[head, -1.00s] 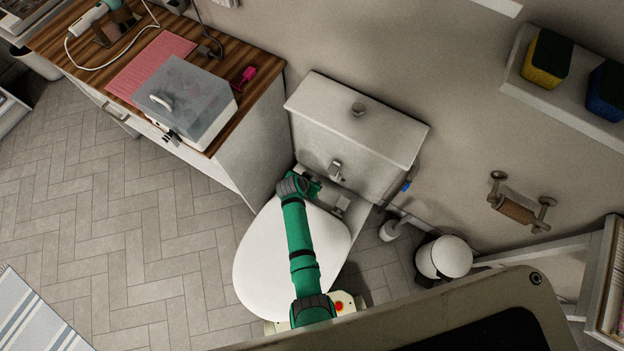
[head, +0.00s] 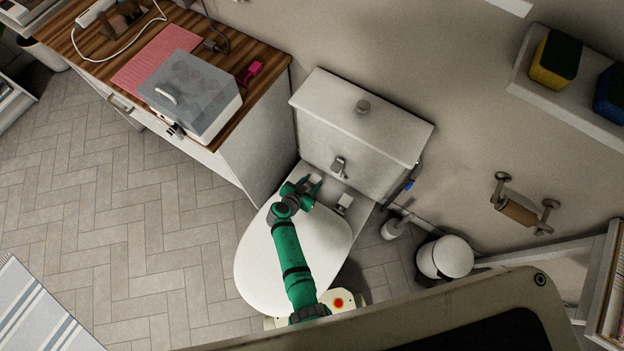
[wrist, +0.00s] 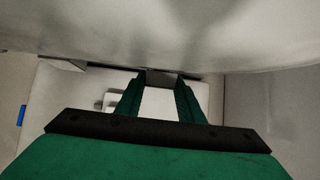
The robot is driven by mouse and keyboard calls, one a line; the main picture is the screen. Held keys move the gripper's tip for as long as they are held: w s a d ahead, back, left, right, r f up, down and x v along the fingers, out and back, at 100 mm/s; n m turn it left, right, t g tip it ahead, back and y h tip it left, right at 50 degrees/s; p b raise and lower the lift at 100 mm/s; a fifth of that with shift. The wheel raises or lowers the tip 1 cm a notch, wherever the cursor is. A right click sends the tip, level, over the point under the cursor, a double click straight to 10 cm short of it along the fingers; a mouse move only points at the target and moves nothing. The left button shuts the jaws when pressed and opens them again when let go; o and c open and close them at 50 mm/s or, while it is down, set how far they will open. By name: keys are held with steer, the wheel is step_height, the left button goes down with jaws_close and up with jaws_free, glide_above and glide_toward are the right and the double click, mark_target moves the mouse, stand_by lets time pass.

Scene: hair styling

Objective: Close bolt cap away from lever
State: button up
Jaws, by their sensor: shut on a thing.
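The white toilet has two small white bolt caps behind its lid (head: 285,262). My gripper (head: 311,185) is at the left one, low in front of the tank. In the wrist view a white block, seemingly this bolt cap (wrist: 160,101), sits between my two green fingers, and the gripper is shut on it. Whether the cap is raised or flat cannot be told. The other bolt cap (head: 344,203) stands to the right, apart from my gripper.
The tank (head: 360,120) rises close behind my gripper. A wooden-topped cabinet (head: 262,135) stands close on the left. A toilet brush (head: 394,228) and a white bin (head: 444,257) stand on the right. The tiled floor at left is free.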

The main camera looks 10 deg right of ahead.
steer(key=shift+a, duration=0.15)
steer(key=o, duration=1.1)
steer(key=shift+c, duration=0.2)
steer(key=v, duration=0.9)
steer(key=shift+s+a+r, duration=0.1)
steer(key=shift+s+a, duration=0.05)
steer(key=shift+s, duration=0.1)
steer(key=shift+s+a+r, duration=0.3)
steer(key=shift+a+r, duration=0.1)
steer(key=shift+w, duration=0.1)
